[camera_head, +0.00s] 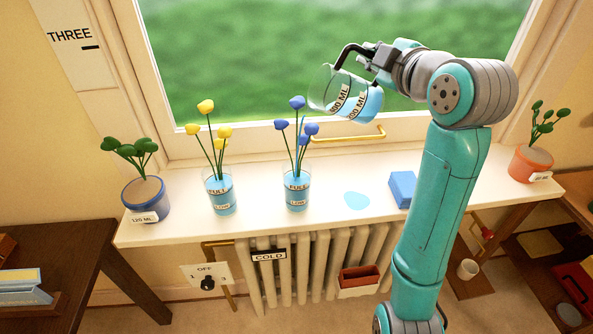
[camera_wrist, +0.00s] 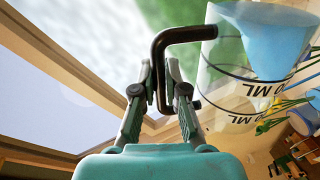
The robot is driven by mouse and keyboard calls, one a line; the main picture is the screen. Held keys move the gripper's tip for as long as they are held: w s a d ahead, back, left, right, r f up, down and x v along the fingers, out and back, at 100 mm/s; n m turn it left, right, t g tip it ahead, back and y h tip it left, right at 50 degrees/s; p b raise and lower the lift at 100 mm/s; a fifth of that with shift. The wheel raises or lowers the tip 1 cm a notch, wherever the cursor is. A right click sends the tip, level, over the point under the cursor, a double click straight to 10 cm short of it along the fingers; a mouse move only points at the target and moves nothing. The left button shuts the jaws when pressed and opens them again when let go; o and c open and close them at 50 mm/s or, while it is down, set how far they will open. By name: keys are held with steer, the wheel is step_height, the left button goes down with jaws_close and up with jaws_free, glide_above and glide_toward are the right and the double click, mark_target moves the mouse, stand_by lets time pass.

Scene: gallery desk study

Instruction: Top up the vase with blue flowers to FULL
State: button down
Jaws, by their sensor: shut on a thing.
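The vase with blue flowers (camera_head: 296,200) is a clear glass on the window sill, with FULL and LOW bands and light-blue water; its exact level against FULL is hard to read. My gripper (camera_head: 371,62) is shut on the black handle of a clear measuring jug (camera_head: 325,88). The jug is tilted with its mouth to the left, above and right of the blue flowers, and holds blue water. No falling stream shows. In the wrist view, the fingers (camera_wrist: 160,98) clasp the handle and the jug (camera_wrist: 228,95) is at the right.
A similar vase with yellow flowers (camera_head: 221,198) stands to the left. Potted plants stand at the sill's left (camera_head: 147,200) and right (camera_head: 530,163) ends. A pale-blue puddle-like patch (camera_head: 356,200) and a blue block (camera_head: 402,187) lie right of the blue-flower vase. The window (camera_head: 250,60) is behind.

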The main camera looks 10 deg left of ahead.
stand_by(0.3)
steer(key=f+m, duration=0.1)
steer(key=d+f+m, duration=0.1)
steer(key=w+d+f+m, duration=0.1)
steer(key=f, duration=0.1)
steer(key=shift+d+y, duration=0.25)
steer(key=shift+y, duration=0.15)
steer(key=shift+r, duration=0.1)
